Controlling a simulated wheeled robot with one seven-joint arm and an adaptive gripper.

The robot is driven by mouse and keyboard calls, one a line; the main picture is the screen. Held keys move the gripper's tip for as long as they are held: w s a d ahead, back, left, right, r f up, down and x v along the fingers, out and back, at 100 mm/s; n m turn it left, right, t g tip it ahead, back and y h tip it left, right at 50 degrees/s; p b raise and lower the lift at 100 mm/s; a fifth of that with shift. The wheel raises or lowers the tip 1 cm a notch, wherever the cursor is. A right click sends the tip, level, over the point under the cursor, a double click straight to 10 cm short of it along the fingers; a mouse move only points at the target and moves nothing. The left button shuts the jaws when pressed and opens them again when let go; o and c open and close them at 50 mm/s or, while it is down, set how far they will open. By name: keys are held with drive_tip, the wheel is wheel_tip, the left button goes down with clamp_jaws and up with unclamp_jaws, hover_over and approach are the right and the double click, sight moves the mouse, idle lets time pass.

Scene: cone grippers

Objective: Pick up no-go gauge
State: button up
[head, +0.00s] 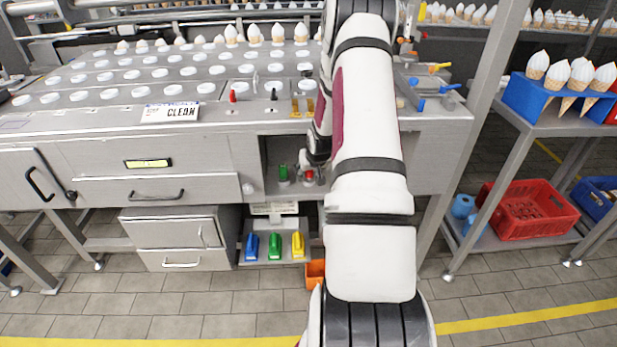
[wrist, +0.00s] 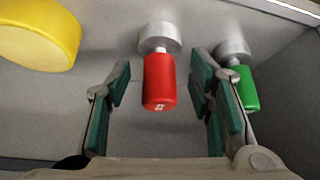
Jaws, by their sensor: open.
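The no-go gauge appears to be the red-handled plug gauge (wrist: 160,85) with a short silver end, in the middle of the wrist view. Its small white marking is too small to read. My gripper (wrist: 160,72) is open, with its green-padded fingers on either side of the red handle. Gaps show between the pads and the handle. In the head view the red gauge (head: 308,177) is partly hidden by my gripper, inside an open bay under the machine top.
A green-handled gauge (wrist: 244,88) stands close beside my right finger in the wrist view. A yellow round object (wrist: 38,35) is at upper left. The bay's wall (wrist: 293,95) is at right. Blue, green and yellow items (head: 274,246) sit on a lower shelf.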

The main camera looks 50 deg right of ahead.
clamp_jaws()
idle(0.3)
drive_tip(key=shift+r, duration=0.5)
drive_tip(key=s+a+p, duration=0.1)
drive_tip(key=s+a, duration=1)
drive_tip(key=s, duration=0.3)
drive_tip(key=shift+r, duration=0.25)
